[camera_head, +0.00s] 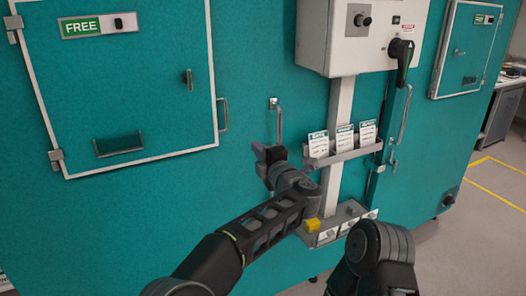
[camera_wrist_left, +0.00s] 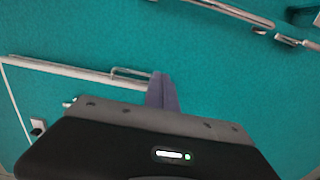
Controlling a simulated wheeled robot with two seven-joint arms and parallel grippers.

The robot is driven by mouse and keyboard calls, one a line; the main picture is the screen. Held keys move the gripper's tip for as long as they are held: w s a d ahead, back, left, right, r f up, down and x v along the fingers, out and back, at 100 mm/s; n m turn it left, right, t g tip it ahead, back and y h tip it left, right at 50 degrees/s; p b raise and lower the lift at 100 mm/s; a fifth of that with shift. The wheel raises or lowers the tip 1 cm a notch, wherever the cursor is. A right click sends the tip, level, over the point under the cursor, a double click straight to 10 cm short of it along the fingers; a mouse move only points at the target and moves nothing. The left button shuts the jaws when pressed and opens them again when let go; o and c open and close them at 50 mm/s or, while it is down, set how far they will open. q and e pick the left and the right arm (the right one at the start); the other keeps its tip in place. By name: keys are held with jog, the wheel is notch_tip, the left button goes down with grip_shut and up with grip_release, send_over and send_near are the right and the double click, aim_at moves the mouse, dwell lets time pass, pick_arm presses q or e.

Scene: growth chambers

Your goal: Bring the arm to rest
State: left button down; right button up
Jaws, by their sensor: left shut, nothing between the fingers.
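My left arm reaches in from the bottom of the head view. Its gripper (camera_head: 260,152) is shut and empty, in front of the teal chamber wall (camera_head: 240,60), just left of and below a vertical metal handle (camera_head: 279,118). I cannot tell from the head view whether it touches the wall. In the left wrist view the purple fingers (camera_wrist_left: 162,92) are together with nothing between them, against the teal surface. My right arm shows only as a dark rounded link at the bottom; its gripper is out of view.
A teal door (camera_head: 120,90) with a green FREE sign (camera_head: 98,25) is at left. A grey control box (camera_head: 360,35) with a black lever (camera_head: 402,55) is above a rack (camera_head: 345,157) holding white cards. A lower tray (camera_head: 335,228) is beside my left forearm. Open floor (camera_head: 490,210) is at right.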

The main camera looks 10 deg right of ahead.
pick_arm(q)
jog(key=shift+a, duration=0.1)
jog(key=a+f+m+g+h, duration=0.1)
jog(key=a+f+m+h, duration=0.3)
jog(key=f, duration=0.7)
jog(key=a+f+m+g+h, duration=0.15)
jog(key=f+m, duration=0.45)
jog(key=f, duration=0.6)
jog(key=s+a+f+m+g, duration=0.2)
jog(key=s+a+f, duration=0.25)
jog(key=f, duration=0.35)
jog(key=s+a+f+m+g, duration=0.25)
jog(key=s+a+f, duration=0.2)
jog(key=f, duration=0.35)
jog(key=s+a+f+m+g+h, duration=0.1)
jog(key=s+a+f+m+g, duration=0.2)
jog(key=s+f, duration=0.65)
jog(key=s+a+f+g, duration=0.1)
jog(key=s+a+g, duration=0.2)
jog(key=s, duration=1.1)
jog(key=s+a+f+g, duration=0.2)
jog(key=s+a+g, duration=0.2)
jog(key=s, duration=1.1)
jog(key=shift+a+m+h, duration=0.35)
jog(key=shift+a+h, duration=0.1)
jog(key=shift+w+f, duration=0.1)
jog(key=shift+f, duration=0.05)
